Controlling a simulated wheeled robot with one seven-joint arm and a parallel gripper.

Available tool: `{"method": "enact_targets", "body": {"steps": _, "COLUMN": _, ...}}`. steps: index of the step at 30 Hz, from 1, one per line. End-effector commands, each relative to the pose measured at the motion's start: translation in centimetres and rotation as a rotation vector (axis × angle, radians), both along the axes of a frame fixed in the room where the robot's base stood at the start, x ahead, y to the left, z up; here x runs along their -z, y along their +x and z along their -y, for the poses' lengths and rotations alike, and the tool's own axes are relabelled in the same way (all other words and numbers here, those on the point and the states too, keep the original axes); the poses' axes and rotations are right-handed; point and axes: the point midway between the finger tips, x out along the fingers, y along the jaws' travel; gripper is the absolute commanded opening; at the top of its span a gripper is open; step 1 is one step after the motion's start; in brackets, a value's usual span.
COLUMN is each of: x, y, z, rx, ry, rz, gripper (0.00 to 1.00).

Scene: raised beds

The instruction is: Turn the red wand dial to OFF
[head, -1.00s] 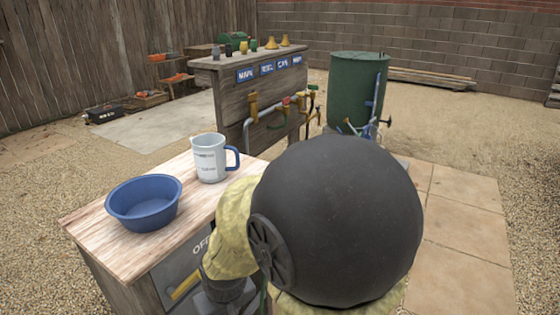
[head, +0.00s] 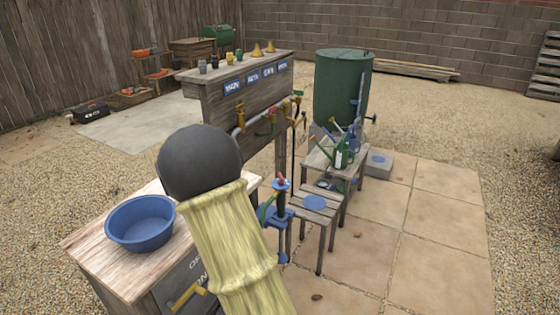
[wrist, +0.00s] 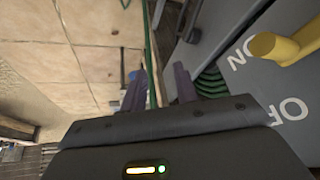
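A small red piece (head: 281,182) shows on top of a dark upright handle with blue parts, standing in a blue holder (head: 275,216) right of the near bench; it may be the wand dial, but its setting is too small to read. My gripper (wrist: 159,88) shows in the wrist view with its two dark fingers apart. A green hose (wrist: 150,55) runs past the fingers; I cannot tell whether it lies between or behind them. In the head view my arm hides the gripper.
A yellow lever (head: 188,298) on a grey panel marked ON and OFF is close beside my gripper in the wrist view (wrist: 285,45). A blue bowl (head: 141,222) sits on the bench. Slatted stools (head: 314,204) stand right of the holder.

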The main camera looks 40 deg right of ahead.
Motion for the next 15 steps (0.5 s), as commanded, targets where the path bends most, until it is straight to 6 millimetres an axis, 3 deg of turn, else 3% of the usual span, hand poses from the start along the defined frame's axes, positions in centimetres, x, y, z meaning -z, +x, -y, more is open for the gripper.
{"method": "enact_targets", "body": {"steps": 8, "x": -1.2, "y": 0.1, "z": 8.2, "rx": 0.277, "ry": -0.178, "rz": 0.163, "gripper": 0.3}}
{"method": "enact_targets", "body": {"steps": 15, "x": -4.1, "y": -1.0, "z": 14.6, "rx": 0.378, "ry": -0.376, "rz": 0.351, "gripper": 0.3}}
